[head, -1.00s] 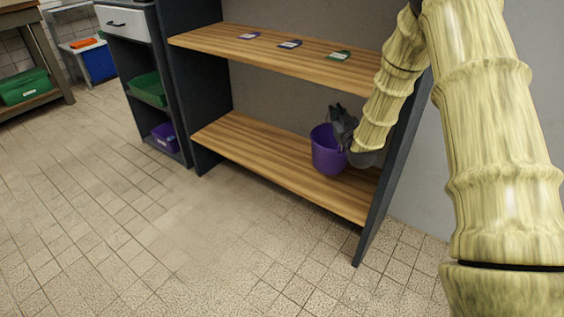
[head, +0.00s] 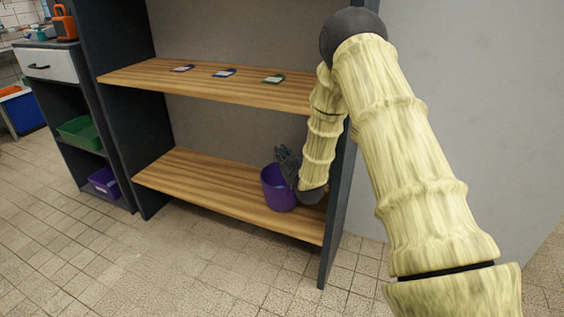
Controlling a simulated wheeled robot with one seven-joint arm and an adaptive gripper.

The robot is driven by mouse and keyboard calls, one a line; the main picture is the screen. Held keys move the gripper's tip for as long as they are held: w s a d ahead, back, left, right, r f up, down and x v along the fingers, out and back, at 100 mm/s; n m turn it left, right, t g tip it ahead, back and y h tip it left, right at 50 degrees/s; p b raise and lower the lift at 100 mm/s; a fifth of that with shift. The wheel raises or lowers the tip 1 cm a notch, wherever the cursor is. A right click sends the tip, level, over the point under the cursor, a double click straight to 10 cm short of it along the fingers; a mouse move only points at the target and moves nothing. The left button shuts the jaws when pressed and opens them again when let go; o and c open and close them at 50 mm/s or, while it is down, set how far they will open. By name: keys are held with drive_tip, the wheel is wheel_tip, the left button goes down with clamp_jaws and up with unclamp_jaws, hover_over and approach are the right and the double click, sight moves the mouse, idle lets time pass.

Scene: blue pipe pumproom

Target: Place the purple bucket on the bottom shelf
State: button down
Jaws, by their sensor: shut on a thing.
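The purple bucket (head: 277,190) is upright at the right part of the wooden bottom shelf (head: 195,187). Its base appears to be on or just above the board; I cannot tell which. My gripper (head: 285,163) is at the bucket's back right rim and is shut on it. My wrist and arm hide the bucket's right side and part of the shelf's right end. The fingertips are dark and partly hidden by the bucket.
The upper shelf (head: 210,82) holds several small cards. The dark right side panel (head: 336,215) stands close beside my arm. At left, a cabinet holds a green bin (head: 82,132) and a purple bin (head: 104,181). The bottom shelf's left part is clear.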

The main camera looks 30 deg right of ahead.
drive_tip(key=shift+f, duration=1)
drive_tip(key=c, duration=1.5)
unclamp_jaws()
drive_tip(key=s+p, duration=0.1)
drive_tip(key=s, duration=0.3)
drive_tip(key=s+a+p, duration=0.1)
drive_tip(key=s, duration=0.6)
drive_tip(key=shift+s+a+p, duration=0.25)
drive_tip(key=shift+s+p, duration=0.1)
drive_tip(key=shift+p, duration=0.05)
drive_tip(key=s+a+f+g+y, duration=0.1)
drive_tip(key=s+a+f+g, duration=0.5)
drive_tip(key=s+f, duration=0.45)
drive_tip(key=s+a+f+g+y, duration=0.1)
drive_tip(key=s+a+f+g, duration=0.2)
drive_tip(key=s+a+f, duration=0.75)
drive_tip(key=s+a+f+g, duration=0.1)
drive_tip(key=s+f+g, duration=0.1)
drive_tip(key=s, duration=0.6)
drive_tip(key=s+a+f+g, duration=0.2)
drive_tip(key=s+f+g, duration=0.1)
drive_tip(key=s, duration=0.5)
drive_tip(key=s+a+f+m+g, duration=0.1)
drive_tip(key=s+a+f+g, duration=0.1)
drive_tip(key=s, duration=0.6)
drive_tip(key=shift+s+f+g, duration=0.15)
drive_tip(key=shift+f+g, duration=0.25)
drive_tip(key=shift+g, duration=0.5)
